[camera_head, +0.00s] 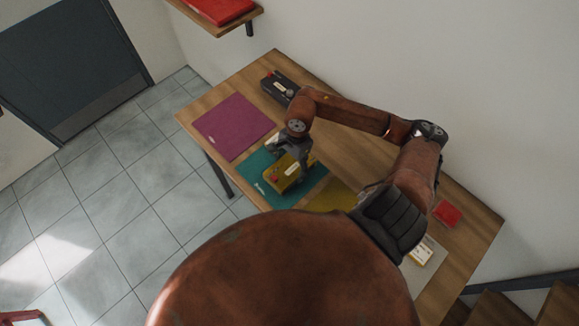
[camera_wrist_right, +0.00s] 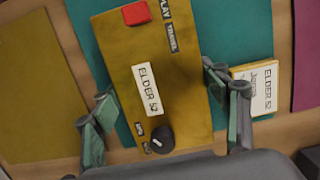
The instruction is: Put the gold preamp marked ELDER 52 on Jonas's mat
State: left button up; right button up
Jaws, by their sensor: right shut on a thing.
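The gold preamp (camera_head: 279,179) has a red button, a black knob and a white label reading ELDER 52; it fills the middle of the right wrist view (camera_wrist_right: 180,110). My right gripper (camera_head: 296,152) is shut on it, with one finger along each long side in the wrist view (camera_wrist_right: 165,105). The preamp is over the teal mat (camera_head: 316,176); I cannot tell whether it touches it. A tag (camera_wrist_right: 262,88) by this mat's edge reads ELDER 52, with a smaller second line that looks like Jonas. My left gripper is out of view.
A purple mat (camera_head: 232,125) lies to the left and a mustard mat (camera_head: 330,197) to the right. A black device (camera_head: 277,86) stands at the table's far end. A small red box (camera_head: 447,213) and a white-and-yellow item (camera_head: 421,254) lie on the right part.

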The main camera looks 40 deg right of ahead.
aim_at(293, 163)
jog(key=shift+f, duration=0.1)
jog(key=o, duration=2.1)
jog(key=shift+r, duration=0.2)
jog(key=r, duration=0.3)
jog(key=d+r+b, duration=0.1)
jog(key=r, duration=0.6)
jog(key=shift+w+d+r+b, duration=0.15)
jog(key=shift+d+b, duration=0.1)
jog(key=shift+b, duration=0.15)
jog(key=shift+d+r, duration=0.1)
jog(key=shift+r, duration=0.65)
